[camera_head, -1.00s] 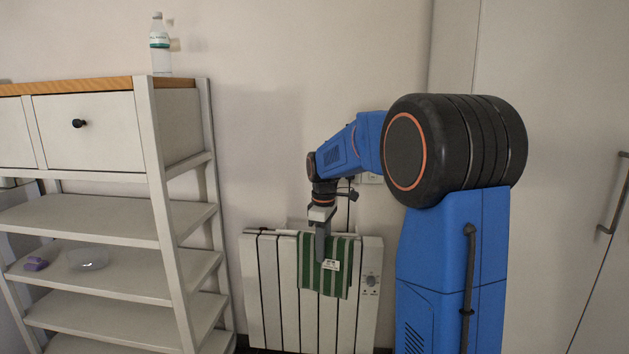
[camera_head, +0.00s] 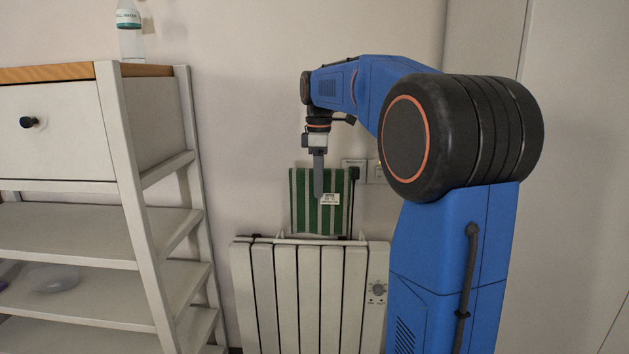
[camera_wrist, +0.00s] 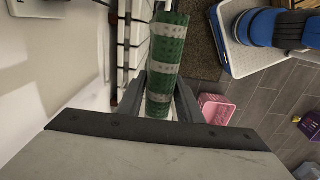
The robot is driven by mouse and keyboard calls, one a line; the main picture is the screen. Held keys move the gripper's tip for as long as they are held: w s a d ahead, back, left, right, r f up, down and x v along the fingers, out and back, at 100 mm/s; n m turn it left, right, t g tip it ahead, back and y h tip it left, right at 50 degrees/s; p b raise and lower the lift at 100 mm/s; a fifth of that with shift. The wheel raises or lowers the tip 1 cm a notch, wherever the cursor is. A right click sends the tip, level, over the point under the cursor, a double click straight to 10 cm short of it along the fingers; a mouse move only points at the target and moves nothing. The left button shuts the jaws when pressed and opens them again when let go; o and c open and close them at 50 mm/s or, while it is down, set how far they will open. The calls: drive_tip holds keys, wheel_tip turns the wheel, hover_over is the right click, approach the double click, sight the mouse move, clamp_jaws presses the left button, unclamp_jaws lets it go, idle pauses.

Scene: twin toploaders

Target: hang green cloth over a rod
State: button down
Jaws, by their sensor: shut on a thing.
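The green cloth (camera_head: 304,205), with white stripes and a small white label, hangs folded from my gripper (camera_head: 318,192) in the head view. Its lower edge is at about the height of the radiator's top, in front of the wall. In the wrist view the cloth (camera_wrist: 166,50) runs between the two fingers of my gripper (camera_wrist: 166,92), which are shut on it. A thin white rod (camera_head: 285,238) shows along the top of the white radiator (camera_head: 300,290). The cloth's lower edge partly covers it, and I cannot tell whether they touch.
A white shelf unit (camera_head: 128,190) stands at the left, with a bottle (camera_head: 131,35) on top and a clear bowl (camera_head: 54,278) on a shelf. Wall sockets (camera_head: 366,172) are right of the cloth. A pink basket (camera_wrist: 215,108) is on the floor.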

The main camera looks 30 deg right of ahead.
wheel_tip(320, 180, down, 21)
drive_tip(key=shift+f, duration=0.15)
idle(1.9)
drive_tip(key=c, duration=1.2)
unclamp_jaws()
drive_tip(key=shift+o, duration=0.2)
